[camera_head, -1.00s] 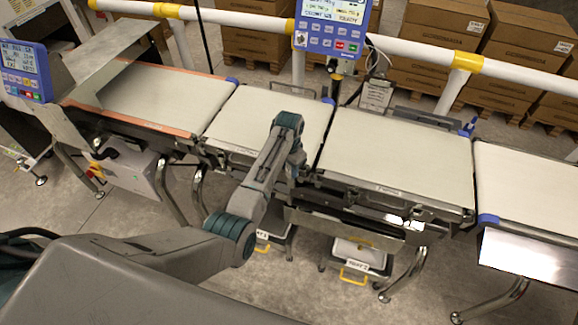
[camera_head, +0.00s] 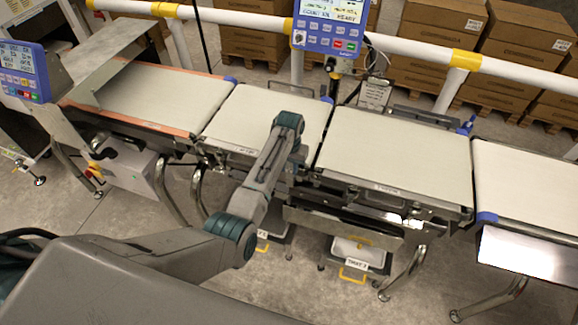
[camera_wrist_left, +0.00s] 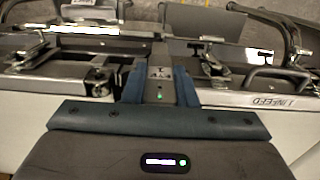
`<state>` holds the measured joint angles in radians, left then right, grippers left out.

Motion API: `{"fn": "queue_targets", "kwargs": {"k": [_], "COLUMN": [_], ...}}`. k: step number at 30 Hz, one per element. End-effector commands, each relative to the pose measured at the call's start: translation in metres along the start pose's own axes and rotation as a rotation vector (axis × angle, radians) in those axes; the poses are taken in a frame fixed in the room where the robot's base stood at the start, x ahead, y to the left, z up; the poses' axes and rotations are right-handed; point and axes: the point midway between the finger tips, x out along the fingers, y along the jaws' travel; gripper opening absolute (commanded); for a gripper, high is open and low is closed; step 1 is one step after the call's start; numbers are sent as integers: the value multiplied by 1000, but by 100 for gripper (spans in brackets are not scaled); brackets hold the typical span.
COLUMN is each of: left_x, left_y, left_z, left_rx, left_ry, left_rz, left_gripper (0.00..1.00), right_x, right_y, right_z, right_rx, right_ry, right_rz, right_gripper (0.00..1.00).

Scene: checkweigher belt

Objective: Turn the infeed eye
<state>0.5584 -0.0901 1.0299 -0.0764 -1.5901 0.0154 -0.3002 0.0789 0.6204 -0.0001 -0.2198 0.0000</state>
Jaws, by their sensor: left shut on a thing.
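My left gripper (camera_wrist_left: 160,88) has its two blue fingers closed on a small grey block, the infeed eye (camera_wrist_left: 160,73), in the left wrist view. A small green light shows on the block between the fingers. The belt edge beside it carries an INFEED label (camera_wrist_left: 272,102), upside down in this view. In the head view my left gripper (camera_head: 292,172) is at the front edge of the short belt section (camera_head: 262,115), mostly hidden by its own wrist. The eye cannot be made out there. My right gripper is not in view.
A longer belt section (camera_head: 395,150) lies to the right. A blue control panel (camera_head: 330,25) stands behind the belts, another (camera_head: 22,72) at far left. Rails and brackets crowd the front edge around the gripper. A white guard rail (camera_head: 400,44) and cartons (camera_head: 520,50) are behind.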

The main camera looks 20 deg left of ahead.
Motion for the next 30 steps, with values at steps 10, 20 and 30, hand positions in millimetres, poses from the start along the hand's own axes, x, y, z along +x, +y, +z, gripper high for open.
{"fn": "queue_targets", "kwargs": {"k": [10, 20, 30], "left_x": [-1, -3, -56], "left_y": [0, 0, 0], "left_z": [0, 0, -1], "left_rx": [2, 3, 3], "left_ry": [0, 1, 7], "left_rz": [0, 0, 0], "left_gripper": [47, 47, 47], "right_x": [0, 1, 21], "right_y": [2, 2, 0], "right_z": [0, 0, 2], "right_rx": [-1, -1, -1], "right_ry": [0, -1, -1], "right_rz": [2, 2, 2], "right_gripper": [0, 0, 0]}}
